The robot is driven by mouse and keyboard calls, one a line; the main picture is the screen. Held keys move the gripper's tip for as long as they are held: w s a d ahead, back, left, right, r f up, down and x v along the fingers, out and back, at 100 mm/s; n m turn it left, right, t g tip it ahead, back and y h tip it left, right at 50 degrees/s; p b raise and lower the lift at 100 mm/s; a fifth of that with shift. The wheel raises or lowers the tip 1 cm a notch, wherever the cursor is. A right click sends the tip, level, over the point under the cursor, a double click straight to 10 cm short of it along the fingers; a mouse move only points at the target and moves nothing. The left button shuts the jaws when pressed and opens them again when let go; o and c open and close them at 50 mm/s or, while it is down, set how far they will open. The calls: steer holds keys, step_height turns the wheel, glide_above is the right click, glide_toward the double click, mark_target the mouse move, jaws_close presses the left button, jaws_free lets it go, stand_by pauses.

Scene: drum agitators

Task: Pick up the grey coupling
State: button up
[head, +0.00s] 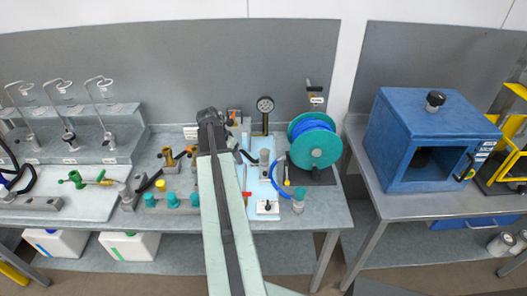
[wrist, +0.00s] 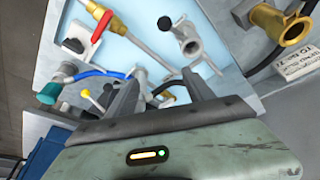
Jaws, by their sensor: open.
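The grey coupling (wrist: 186,40) is a short grey tube with a round open end and a side knob. In the wrist view it lies on a pale blue mat (wrist: 140,62), beyond my fingertips and slightly right of centre. In the head view, what looks like the same coupling (head: 264,160) stands on the mat, right of my arm. My gripper (wrist: 162,82) is open, its two dark fingers apart. The coupling is not between them. A blue hose end and a brass fitting show behind the fingers, partly hidden. My arm hides part of the bench in the head view.
A red-handled valve (wrist: 102,25) and a lance lie near the coupling. A brass fitting (wrist: 275,25) is at right. A blue oven (head: 415,140) is farther right.

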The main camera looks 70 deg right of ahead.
mark_target(264, 153)
steer(key=s+d+m, duration=0.1)
steer(key=s+d, duration=0.1)
steer(key=s, duration=0.1)
steer(key=s+d+r+m, duration=0.1)
steer(key=s+d, duration=0.1)
steer(key=s, duration=0.2)
steer(key=s+d+r+m+g, duration=0.1)
steer(key=s+d, duration=0.2)
steer(key=shift+s+r+m+p, duration=0.1)
steer(key=shift+s+m+p, duration=0.05)
steer(key=shift+m+p, duration=0.25)
steer(key=b+x, duration=0.2)
steer(key=shift+f+b, duration=0.35)
steer(key=shift+f, duration=0.05)
steer(key=b+x, duration=0.4)
steer(key=x, duration=0.1)
steer(key=shift+w+d+f+b, duration=0.1)
steer(key=shift+w+d+b, duration=0.1)
steer(key=shift+d+b, duration=0.15)
jaws_close()
